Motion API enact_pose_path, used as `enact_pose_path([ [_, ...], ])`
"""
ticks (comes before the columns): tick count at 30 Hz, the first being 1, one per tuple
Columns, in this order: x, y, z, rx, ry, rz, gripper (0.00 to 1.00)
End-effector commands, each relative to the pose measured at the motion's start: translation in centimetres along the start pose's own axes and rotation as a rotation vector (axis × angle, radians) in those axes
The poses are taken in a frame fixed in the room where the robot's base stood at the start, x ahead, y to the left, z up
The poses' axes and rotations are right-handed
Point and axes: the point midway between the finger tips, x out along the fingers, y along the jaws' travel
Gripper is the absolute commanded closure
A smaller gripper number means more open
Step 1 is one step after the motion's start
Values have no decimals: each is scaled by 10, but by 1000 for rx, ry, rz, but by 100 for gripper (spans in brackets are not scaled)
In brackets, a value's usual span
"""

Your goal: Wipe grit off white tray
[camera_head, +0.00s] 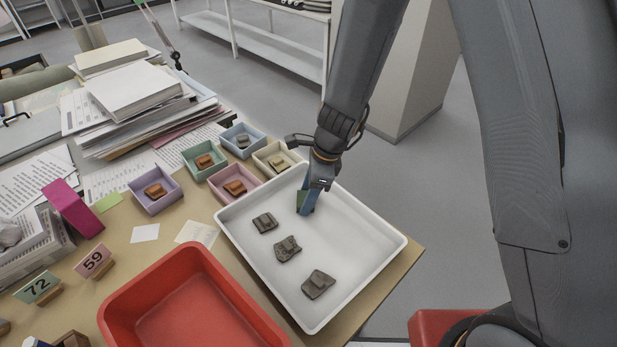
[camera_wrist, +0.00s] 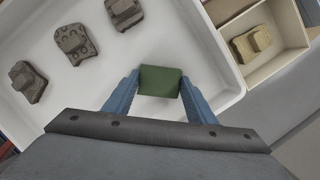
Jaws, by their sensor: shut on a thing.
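The white tray (camera_head: 361,239) lies on the table's right part and holds three grey-brown sherds (camera_head: 287,248) in a row on its left side. They also show at the upper left of the wrist view (camera_wrist: 75,44). My gripper (camera_head: 306,203) is over the tray's back part, pointing down. In the wrist view its blue fingers (camera_wrist: 159,88) are shut on a green block (camera_wrist: 160,80), apart from the sherds. I cannot tell whether the block touches the tray floor. No grit can be made out on the visible tray floor.
Small coloured boxes with sherds stand behind the tray; the cream box (camera_head: 274,160) is close to its back edge. An empty red bin (camera_head: 190,304) stands at the front left. Paper stacks (camera_head: 128,92) fill the back left. The tray's right half is clear.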

Motion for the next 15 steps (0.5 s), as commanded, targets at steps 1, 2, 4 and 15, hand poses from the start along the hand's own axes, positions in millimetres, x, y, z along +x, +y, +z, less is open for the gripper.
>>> enact_pose_path([
  [1, -1, 1, -3, 1, 0, 0, 70],
  [2, -1, 2, -5, 1, 0, 1, 70],
  [4, -5, 3, -5, -2, 0, 0, 70],
  [15, -41, 5, 7, -5, 1, 2, 70],
])
